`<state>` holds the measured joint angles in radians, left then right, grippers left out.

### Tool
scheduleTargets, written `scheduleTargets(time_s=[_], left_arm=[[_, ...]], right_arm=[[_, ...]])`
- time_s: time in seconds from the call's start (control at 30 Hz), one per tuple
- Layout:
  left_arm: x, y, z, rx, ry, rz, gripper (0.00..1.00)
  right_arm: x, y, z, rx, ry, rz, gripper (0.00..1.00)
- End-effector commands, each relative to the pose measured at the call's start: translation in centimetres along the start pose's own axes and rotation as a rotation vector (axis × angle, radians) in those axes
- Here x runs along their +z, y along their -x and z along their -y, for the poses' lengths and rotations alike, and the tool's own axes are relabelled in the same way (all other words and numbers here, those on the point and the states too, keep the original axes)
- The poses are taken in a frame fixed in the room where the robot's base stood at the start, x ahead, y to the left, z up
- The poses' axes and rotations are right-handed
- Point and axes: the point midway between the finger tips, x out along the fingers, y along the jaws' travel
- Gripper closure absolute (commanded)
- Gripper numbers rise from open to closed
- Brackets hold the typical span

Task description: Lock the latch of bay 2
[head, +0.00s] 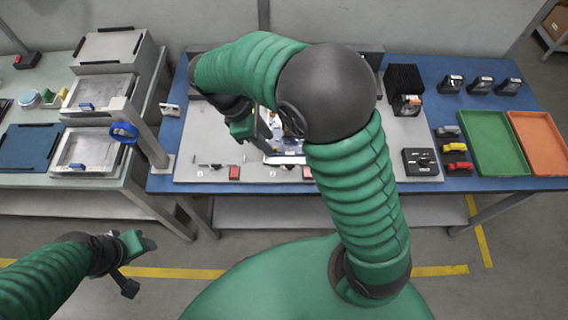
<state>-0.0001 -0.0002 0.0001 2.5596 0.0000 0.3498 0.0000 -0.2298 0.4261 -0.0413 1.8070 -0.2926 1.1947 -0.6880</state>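A light grey panel (205,150) lies on the blue table and carries the bays, with small labels and red squares (234,173) along its front edge. My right arm arches over it and hides much of its middle. My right gripper (252,134) is over the panel, left of the arm's dark joint, beside a bay with a white bar (285,160) and small parts. I cannot tell whether its fingers are open or touch anything. The bay 2 latch cannot be made out clearly. My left gripper (138,264) is at the lower left, off the tables, with its fingers apart and empty.
A green tray (493,168) and an orange tray (540,170) lie at the right of the blue table (430,85). A black box (421,162) with a knob stands near the panel's right front. A post with a blue ring (124,132) stands at the left.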

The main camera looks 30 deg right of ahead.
Motion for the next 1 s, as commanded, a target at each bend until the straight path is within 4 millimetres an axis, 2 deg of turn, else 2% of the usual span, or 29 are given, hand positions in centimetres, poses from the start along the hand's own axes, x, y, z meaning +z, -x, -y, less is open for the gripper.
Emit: scheduleTargets(time_s=[0.03, 0.3, 0.5, 0.63, 0.87, 1.0], left_arm=[[0.1, -0.3, 0.0, 0.000, 0.000, 0.000, 0.47], [0.3, -1.2, 0.0, 0.000, 0.000, 0.001, 0.47], [0.4, -1.6, 0.0, 0.000, 0.000, 0.001, 0.47], [0.4, -1.6, 0.0, 0.000, 0.000, 0.001, 0.47], [0.4, -1.6, 0.0, 0.000, 0.000, 0.001, 0.47], [0.4, -1.6, 0.0, 0.000, 0.000, 0.001, 0.47]], right_arm=[[0.0, -1.6, 0.0, -0.005, -0.001, 0.005, 0.70], [0.0, -8.8, 0.0, -0.006, -0.002, 0.004, 0.70], [0.0, -12.3, 0.0, -0.002, -0.003, 0.000, 0.70], [0.0, -13.2, 0.0, -0.001, -0.004, 0.000, 0.70], [0.0, -13.2, -0.1, -0.001, -0.004, -0.001, 0.70], [0.0, -13.2, -0.1, -0.001, -0.004, -0.001, 0.87]])
